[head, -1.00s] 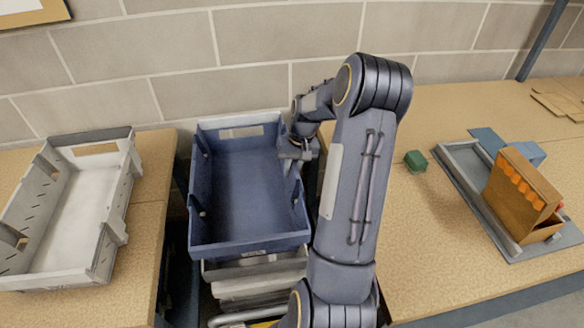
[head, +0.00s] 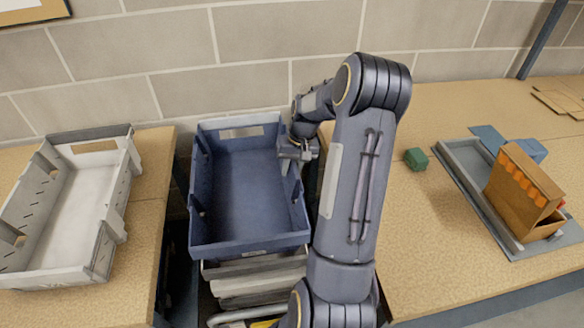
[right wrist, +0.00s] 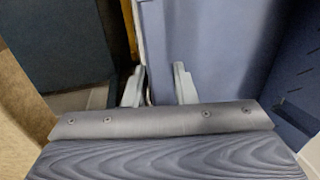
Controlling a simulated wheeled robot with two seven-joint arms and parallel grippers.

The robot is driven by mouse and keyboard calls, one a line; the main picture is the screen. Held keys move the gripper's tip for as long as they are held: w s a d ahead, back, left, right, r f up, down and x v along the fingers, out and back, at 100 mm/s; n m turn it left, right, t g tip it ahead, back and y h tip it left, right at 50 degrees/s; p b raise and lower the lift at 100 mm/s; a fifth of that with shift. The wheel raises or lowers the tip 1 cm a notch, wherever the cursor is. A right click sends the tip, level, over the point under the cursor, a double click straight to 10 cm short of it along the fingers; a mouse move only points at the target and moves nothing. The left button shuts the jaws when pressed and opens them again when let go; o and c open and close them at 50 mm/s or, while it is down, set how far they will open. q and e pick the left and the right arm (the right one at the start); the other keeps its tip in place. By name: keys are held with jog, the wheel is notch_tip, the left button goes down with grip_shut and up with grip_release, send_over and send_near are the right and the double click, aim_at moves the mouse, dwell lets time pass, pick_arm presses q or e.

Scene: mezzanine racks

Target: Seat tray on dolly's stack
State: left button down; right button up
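A blue tray (head: 248,246) lies on top of a stack of grey trays (head: 258,285) between the two tables. It looks about level and lined up with the stack, though its far side hides the contact. My right gripper (head: 297,156) is at the tray's right rim. In the right wrist view its two fingers (right wrist: 158,88) stand apart, with the edge of the blue tray (right wrist: 205,40) close between or beside them; no firm grip shows. Of the dolly (head: 262,323), only a little shows at the bottom edge. My left gripper is not in view.
A white-grey tray (head: 112,228) sits on the left table (head: 150,190). On the right table (head: 415,250) are a green block (head: 416,159) and a grey tray (head: 457,177) holding a brown box (head: 520,190). A block wall (head: 260,35) stands close behind.

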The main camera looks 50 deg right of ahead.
jog(key=shift+s+f, duration=0.1)
jog(key=p+v, duration=0.7)
jog(key=v, duration=0.4)
jog(key=shift+p, duration=0.3)
dwell(0.3)
dwell(0.5)
